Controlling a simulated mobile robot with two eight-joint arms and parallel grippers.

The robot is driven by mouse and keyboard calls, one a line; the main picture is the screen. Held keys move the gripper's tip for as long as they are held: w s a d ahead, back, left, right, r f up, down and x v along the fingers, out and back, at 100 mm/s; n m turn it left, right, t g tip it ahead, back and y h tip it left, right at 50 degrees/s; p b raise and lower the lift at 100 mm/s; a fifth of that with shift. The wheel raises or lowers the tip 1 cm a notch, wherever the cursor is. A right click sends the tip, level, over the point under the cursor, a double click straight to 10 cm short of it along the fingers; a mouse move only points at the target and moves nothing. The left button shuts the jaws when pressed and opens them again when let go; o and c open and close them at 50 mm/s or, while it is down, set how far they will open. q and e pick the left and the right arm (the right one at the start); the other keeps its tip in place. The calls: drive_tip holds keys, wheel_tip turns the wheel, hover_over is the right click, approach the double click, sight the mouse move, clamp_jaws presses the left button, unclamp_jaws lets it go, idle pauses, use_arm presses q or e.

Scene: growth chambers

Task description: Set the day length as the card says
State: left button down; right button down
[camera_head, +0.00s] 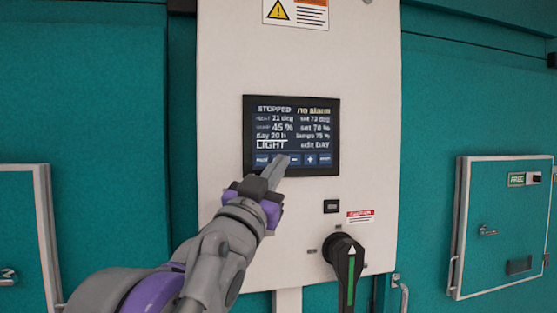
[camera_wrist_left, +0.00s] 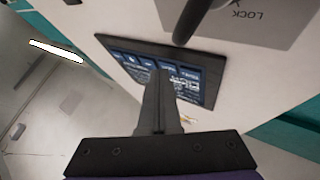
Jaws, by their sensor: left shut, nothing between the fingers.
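The control screen (camera_head: 291,135) is set in a pale panel. It reads STOPPED, no alarm, day 20 h, LIGHT and edit DAY, with a row of blue buttons along its bottom. The screen also shows, tilted, in the left wrist view (camera_wrist_left: 192,84). My left gripper (camera_head: 277,166) is shut and empty, its fingertips over the button row, just left of the minus button; I cannot tell whether they touch. The fingers (camera_wrist_left: 163,85) cover part of the screen in the left wrist view. No day-length card is recognisable. My right gripper is out of view.
Below the screen are a small black switch (camera_head: 331,206), a caution label (camera_head: 360,216) and a black rotary handle (camera_head: 346,262) with a green stripe. A warning label (camera_head: 296,13) is above. Teal doors flank the panel; a hatch marked FREE (camera_head: 505,225) is at right.

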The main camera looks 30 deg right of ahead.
use_arm(q)
drive_tip(key=shift+s, duration=0.15)
drive_tip(key=shift+s+a, duration=0.2)
drive_tip(key=shift+s, duration=0.4)
drive_tip(key=shift+s+a, duration=0.2)
drive_tip(key=shift+s, duration=0.6)
drive_tip(key=shift+s+a, duration=0.2)
drive_tip(key=shift+s, duration=0.65)
drive_tip(key=shift+s+a, duration=0.2)
drive_tip(key=shift+s, duration=0.6)
drive_tip(key=shift+w+f, duration=0.1)
idle(1.4)
